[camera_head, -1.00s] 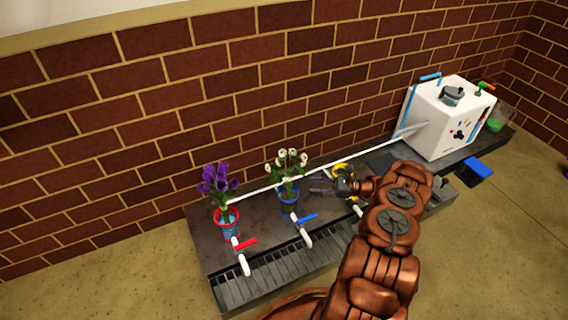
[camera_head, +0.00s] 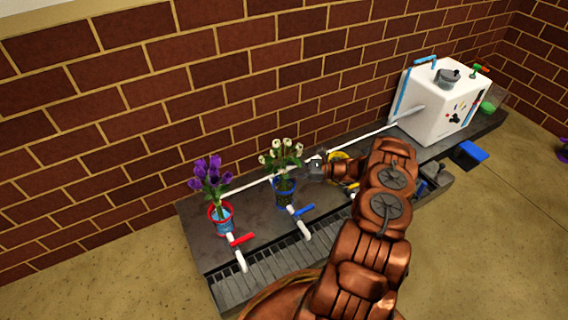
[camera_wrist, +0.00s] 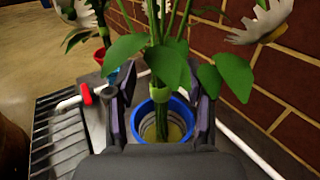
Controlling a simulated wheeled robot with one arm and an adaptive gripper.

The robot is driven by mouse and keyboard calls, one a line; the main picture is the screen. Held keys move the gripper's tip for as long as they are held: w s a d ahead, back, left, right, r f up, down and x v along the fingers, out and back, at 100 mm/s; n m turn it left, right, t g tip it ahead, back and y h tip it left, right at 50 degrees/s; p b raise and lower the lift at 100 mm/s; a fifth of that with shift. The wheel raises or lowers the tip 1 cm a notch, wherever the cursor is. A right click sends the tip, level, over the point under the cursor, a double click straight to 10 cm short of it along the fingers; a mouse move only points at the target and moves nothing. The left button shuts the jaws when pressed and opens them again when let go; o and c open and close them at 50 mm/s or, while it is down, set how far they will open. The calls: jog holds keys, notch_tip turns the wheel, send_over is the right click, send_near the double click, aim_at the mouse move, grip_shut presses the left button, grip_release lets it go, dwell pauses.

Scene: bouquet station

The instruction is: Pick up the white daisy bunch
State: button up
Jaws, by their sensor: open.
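The white daisy bunch (camera_head: 282,160) stands upright in a blue-rimmed pot (camera_head: 284,192) on the dark bench. In the wrist view its green stems (camera_wrist: 169,68), bound by a light green band, rise from the blue pot (camera_wrist: 182,118). White petals (camera_wrist: 258,22) show at the top edge. My gripper (camera_head: 300,172) is at the right side of the bunch, just above the pot. In the wrist view the open fingers (camera_wrist: 160,95) stand on either side of the stems below the band. I cannot tell whether either finger touches them.
A purple bunch (camera_head: 209,178) stands in a red-rimmed pot (camera_head: 221,218) to the left. A yellow-rimmed pot (camera_head: 338,157) is partly hidden by my arm. A white pipe (camera_head: 248,185) runs behind the pots. Taps with red (camera_head: 242,239) and blue (camera_head: 304,209) handles stand in front. A white machine (camera_head: 440,105) is at right.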

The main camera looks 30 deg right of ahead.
jog(key=shift+x, duration=0.9)
jog(key=shift+c, duration=0.2)
grip_shut()
